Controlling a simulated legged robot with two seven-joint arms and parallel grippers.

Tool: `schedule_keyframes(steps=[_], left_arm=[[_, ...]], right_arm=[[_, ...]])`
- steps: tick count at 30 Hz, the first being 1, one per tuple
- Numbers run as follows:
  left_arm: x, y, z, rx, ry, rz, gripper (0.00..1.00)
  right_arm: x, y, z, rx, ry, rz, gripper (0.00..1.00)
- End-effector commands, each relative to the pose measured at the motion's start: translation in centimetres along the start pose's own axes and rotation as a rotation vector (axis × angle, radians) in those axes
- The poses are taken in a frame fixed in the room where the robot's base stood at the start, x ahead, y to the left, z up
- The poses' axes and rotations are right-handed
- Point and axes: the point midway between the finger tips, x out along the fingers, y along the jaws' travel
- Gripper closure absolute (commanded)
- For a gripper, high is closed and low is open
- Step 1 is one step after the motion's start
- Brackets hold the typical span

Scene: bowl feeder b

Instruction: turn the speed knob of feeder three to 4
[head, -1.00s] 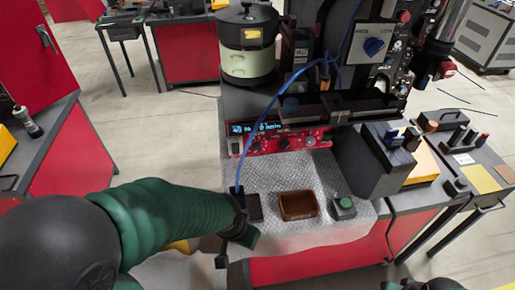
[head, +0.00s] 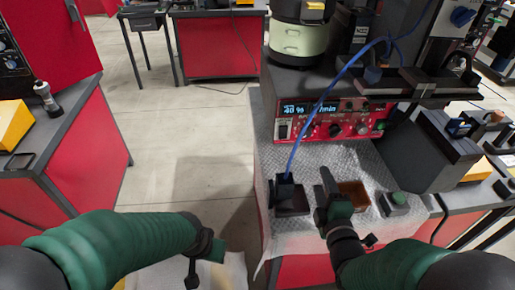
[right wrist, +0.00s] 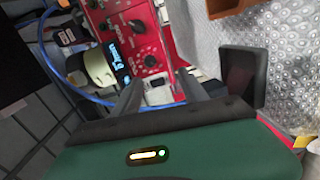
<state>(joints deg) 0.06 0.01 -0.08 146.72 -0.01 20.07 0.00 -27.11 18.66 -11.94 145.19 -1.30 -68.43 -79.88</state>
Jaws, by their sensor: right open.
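A red control panel (head: 335,125) with a lit display (head: 307,108) reading about 40 % stands below a bowl feeder (head: 300,35).
A blue cable (head: 315,115) runs down across the panel to a small dark block (head: 288,195). A dark slanted box (head: 425,150) stands right of the panel.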

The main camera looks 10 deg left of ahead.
Motion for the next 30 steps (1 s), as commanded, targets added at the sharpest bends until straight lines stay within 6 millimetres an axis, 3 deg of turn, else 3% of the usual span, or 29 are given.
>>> schedule_keyframes(steps=[7,16,21,25,30], left_arm=[[0.4,0.1,0.1,0.003,0.001,0.001,0.64],[0.4,0.1,0.0,0.003,0.001,0.001,0.64],[0.4,0.1,0.0,0.002,0.001,0.000,0.64],[0.4,0.1,0.1,0.001,0.001,0.000,0.64],[0.4,0.1,0.1,0.002,0.001,0.001,0.64]], right_arm=[[1.1,1.3,0.1,-0.099,0.028,0.094,0.49],[9.0,1.9,-1.8,-0.111,0.029,0.090,0.49],[13.2,2.2,-1.9,-0.110,0.029,0.089,0.49],[15.4,2.5,-1.4,-0.104,0.028,0.090,0.49],[16.6,2.7,-1.1,-0.101,0.028,0.090,0.49]])
